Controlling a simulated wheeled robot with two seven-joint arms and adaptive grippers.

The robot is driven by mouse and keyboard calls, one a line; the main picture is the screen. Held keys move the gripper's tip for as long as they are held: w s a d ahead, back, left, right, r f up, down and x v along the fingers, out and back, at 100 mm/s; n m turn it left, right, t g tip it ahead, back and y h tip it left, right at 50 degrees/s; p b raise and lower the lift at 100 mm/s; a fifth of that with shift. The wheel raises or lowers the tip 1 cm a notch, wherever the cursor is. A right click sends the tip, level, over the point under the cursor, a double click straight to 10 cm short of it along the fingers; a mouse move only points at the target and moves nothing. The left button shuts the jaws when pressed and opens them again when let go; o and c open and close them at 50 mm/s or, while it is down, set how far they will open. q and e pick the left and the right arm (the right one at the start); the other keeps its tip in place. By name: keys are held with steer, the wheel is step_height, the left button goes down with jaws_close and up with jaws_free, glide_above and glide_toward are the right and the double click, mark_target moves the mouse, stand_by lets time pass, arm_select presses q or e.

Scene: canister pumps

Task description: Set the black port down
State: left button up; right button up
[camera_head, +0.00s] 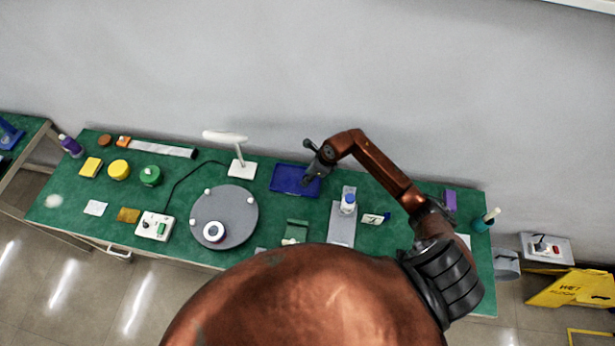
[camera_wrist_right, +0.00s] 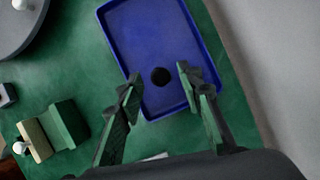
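The black port (camera_wrist_right: 160,77) shows in the right wrist view as a small dark round piece on the floor of the blue tray (camera_wrist_right: 150,35). My right gripper (camera_wrist_right: 156,84) is open, with its two fingers apart on either side of the port in that view. No contact between the fingers and the port shows. In the head view my right gripper (camera_head: 316,178) is above the right part of the blue tray (camera_head: 284,182), and the port cannot be made out there. My left gripper is not in view.
A grey round turntable (camera_head: 238,207) with white knobs stands left of the tray. A white lamp-like stand (camera_head: 242,168) is behind it. A grey stand with a bottle (camera_head: 348,203) is on the right, and a green block (camera_head: 296,230) is in front.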

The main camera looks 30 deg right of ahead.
steer(key=b+v, duration=0.1)
steer(key=v, duration=1)
steer(key=shift+d, duration=0.1)
